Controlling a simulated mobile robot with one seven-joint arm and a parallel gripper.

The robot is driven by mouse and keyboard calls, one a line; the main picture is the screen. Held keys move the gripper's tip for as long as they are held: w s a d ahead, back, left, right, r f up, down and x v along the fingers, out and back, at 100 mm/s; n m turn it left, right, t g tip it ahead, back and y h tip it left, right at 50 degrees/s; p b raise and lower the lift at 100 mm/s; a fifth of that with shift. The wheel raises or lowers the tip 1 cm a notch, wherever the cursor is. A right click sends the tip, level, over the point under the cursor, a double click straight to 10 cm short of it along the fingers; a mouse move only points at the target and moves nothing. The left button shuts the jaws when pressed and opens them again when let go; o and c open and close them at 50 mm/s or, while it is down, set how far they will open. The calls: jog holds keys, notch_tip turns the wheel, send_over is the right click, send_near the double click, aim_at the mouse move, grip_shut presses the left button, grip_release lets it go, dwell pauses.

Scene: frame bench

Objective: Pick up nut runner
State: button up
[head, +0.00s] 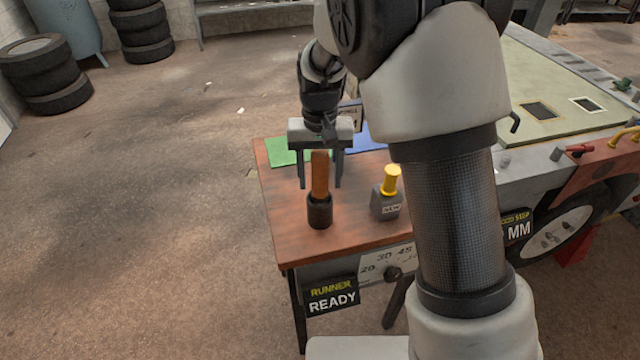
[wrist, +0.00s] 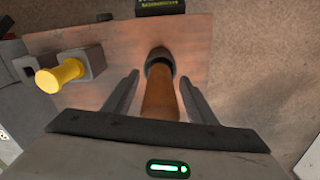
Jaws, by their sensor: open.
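The nut runner, as I take it, is the upright tool with an orange-brown handle (head: 319,174) and a black lower end (head: 320,211), standing on the small wooden table. My gripper (head: 320,186) is open over the table, its fingers pointing down on either side of the handle in the picture. In the wrist view the handle (wrist: 160,100) lies between the two open fingers (wrist: 158,77), with a gap on each side. The black end (wrist: 159,63) shows beyond it. The fingers do not appear to touch the handle.
A grey block with a yellow knob (head: 391,180) stands right of the tool. Green (head: 285,152) and blue (head: 368,140) mats lie at the table's back. A large bench (head: 565,95) stands right.

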jog(key=c, duration=1.2)
jog(key=shift+w, duration=0.1)
jog(key=shift+c, duration=0.3)
jog(key=shift+r, duration=0.15)
